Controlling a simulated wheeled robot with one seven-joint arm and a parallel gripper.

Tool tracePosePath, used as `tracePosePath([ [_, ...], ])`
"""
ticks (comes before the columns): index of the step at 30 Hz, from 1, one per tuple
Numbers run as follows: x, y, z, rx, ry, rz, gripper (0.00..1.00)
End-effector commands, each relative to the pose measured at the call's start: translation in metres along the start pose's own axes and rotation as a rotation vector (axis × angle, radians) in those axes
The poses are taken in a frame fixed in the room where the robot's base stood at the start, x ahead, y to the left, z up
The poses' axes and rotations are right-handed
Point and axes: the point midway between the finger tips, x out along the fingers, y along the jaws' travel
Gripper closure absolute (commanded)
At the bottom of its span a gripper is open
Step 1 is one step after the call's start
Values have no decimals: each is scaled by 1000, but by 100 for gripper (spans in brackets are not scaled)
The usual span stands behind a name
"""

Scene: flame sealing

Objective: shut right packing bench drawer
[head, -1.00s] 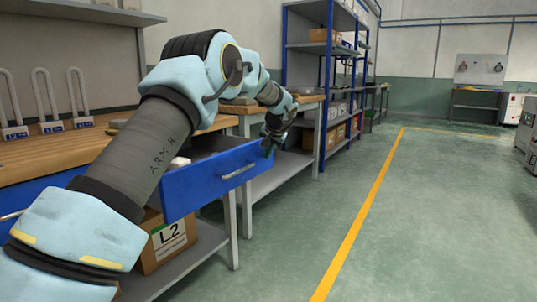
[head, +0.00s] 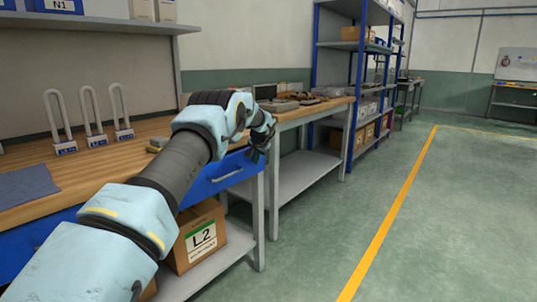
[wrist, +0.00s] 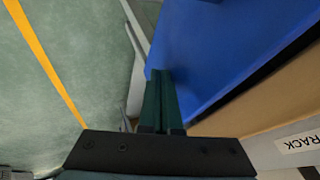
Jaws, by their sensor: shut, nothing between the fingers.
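The right packing bench drawer (head: 225,181) has a blue front with a pale bar handle. It sits under the wooden benchtop at the bench's right end, close to the bench front. I cannot tell whether it is fully flush. My gripper (head: 262,152) is at the front's upper right end, shut and empty. In the wrist view my gripper's dark green fingers (wrist: 162,75) are together, their tips at the edge of the blue drawer front (wrist: 220,45). They look to be touching it. My arm hides part of the drawer's left side.
White U-shaped loops (head: 92,115) and a grey-blue cloth (head: 25,185) are on the benchtop. A second bench (head: 310,112) adjoins on the right. The green floor (head: 440,230) is clear.

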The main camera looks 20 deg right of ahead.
Motion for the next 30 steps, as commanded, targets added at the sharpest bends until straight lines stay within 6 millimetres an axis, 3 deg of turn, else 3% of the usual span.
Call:
tracePosePath([
  [3,6,-16,-1,-2,0,0,100],
  [11,18,-36,-1,0,1,1,100],
  [30,24,-47,0,1,5,-6,100],
])
